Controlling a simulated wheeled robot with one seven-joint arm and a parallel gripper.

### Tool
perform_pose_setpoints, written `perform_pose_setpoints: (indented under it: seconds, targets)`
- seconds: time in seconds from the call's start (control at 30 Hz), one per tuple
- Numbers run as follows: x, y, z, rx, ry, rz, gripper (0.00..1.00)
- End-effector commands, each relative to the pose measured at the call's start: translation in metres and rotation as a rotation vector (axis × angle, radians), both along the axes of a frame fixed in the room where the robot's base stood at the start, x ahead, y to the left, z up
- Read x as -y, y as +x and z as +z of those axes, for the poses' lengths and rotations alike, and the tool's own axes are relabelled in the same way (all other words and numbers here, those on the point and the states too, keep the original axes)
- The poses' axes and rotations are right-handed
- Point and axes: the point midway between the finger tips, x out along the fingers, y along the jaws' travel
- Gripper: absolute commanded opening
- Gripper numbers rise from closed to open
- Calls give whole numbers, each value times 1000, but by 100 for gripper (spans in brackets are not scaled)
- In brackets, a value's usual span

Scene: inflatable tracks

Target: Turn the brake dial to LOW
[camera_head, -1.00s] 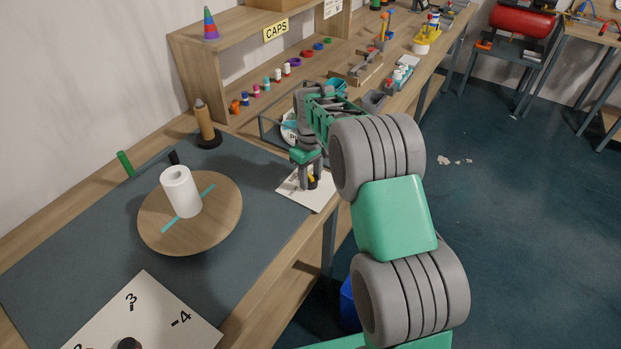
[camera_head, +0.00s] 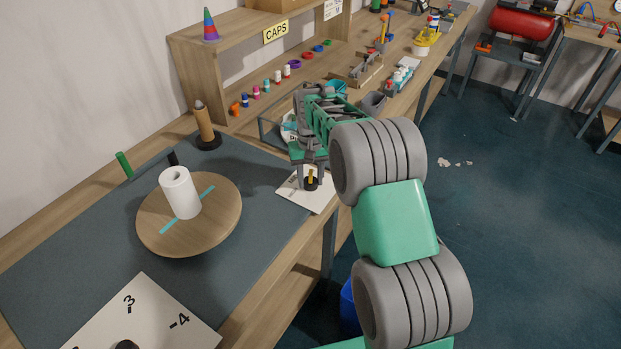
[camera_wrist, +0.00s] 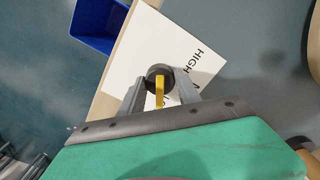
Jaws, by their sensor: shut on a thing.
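The brake dial is a dark round knob (camera_head: 311,186) with a yellow pointer bar, on a white label card (camera_head: 296,194) at the right edge of the bench mat. In the wrist view, the dial (camera_wrist: 158,72) sits between the two grey fingers of my gripper (camera_wrist: 159,84), and its yellow pointer (camera_wrist: 159,94) runs down the picture. The word HIGH (camera_wrist: 198,62) is readable to the right of the dial. Another label is partly covered by my gripper, and LOW cannot be read. In the head view, my gripper (camera_head: 311,174) is down at the dial and shut on it.
A turntable (camera_head: 225,225) with a white roll (camera_head: 180,192) stands to the left. A numbered card (camera_head: 150,305) lies at the front. A wooden peg (camera_head: 204,122) stands behind. A blue bin (camera_wrist: 98,22) is below the bench edge.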

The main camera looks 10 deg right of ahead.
Motion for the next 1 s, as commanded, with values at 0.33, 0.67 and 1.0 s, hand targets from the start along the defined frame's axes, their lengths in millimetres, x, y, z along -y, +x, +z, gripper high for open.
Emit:
perform_pose_setpoints:
  seconds: [0.33, 0.67, 1.0]
  targets:
    - [0, 0, 1, 2, 0, -4, 0]
    - [0, 0, 0, 1, 0, -3, 61]
    - [0, 1, 16, 5, 0, -3, 61]
